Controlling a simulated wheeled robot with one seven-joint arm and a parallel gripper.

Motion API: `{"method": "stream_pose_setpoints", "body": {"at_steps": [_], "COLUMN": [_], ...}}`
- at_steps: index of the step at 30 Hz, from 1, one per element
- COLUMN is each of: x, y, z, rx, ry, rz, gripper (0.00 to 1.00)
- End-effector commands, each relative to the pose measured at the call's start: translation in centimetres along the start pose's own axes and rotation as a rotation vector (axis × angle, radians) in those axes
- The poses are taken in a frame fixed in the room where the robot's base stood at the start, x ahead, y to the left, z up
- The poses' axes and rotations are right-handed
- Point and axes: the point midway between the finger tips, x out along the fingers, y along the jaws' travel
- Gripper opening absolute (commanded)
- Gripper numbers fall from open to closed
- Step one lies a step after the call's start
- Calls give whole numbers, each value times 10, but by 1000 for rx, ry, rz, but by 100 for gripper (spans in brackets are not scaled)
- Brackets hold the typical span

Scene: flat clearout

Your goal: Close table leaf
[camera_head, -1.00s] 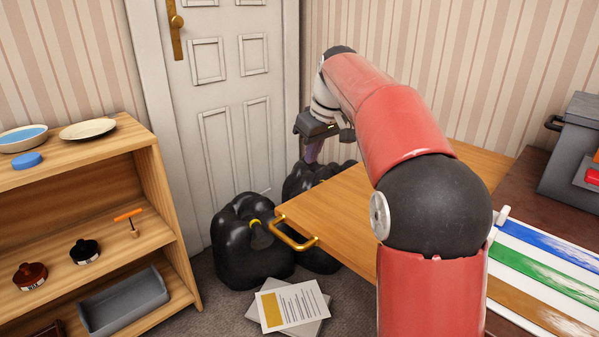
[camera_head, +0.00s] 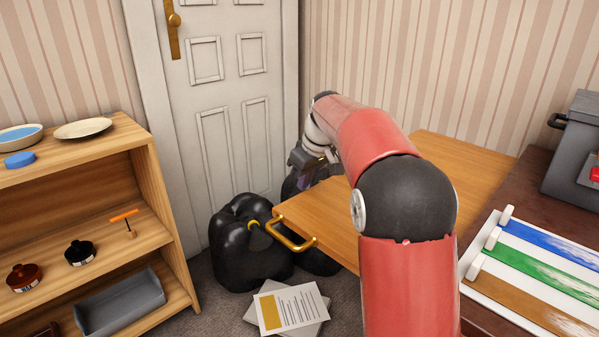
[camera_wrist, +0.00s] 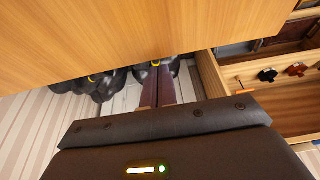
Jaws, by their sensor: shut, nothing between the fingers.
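The table leaf (camera_head: 325,215) is a flat, light wood board standing out level from the dark table (camera_head: 485,190) toward the door. A gold handle (camera_head: 292,235) is on its near left edge. My gripper (camera_head: 304,181) is shut and empty. It hangs at the leaf's far left side, pointing down; the head view does not show whether it touches the edge. In the wrist view, my shut fingers (camera_wrist: 157,85) are beside the leaf (camera_wrist: 130,45), whose underside or top fills the upper part. My arm hides part of the leaf in the head view.
Black bags (camera_head: 240,245) stand on the floor left of and behind the leaf. Papers (camera_head: 290,305) lie in front. A wooden shelf (camera_head: 150,190) is at left, and a closed white door (camera_head: 225,100) is behind. Paint strips and a grey box (camera_head: 570,150) are on the table.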

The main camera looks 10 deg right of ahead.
Motion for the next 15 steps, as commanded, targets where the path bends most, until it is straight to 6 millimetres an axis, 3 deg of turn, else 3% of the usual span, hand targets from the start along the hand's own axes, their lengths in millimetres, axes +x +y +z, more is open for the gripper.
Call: {"method": "stream_pose_setpoints", "body": {"at_steps": [5,15], "x": [-2,-3], "y": [0,0], "z": [11,12], "rx": [1,0], "ry": [-2,-2], "rz": [-2,-2], "gripper": [0,0]}}
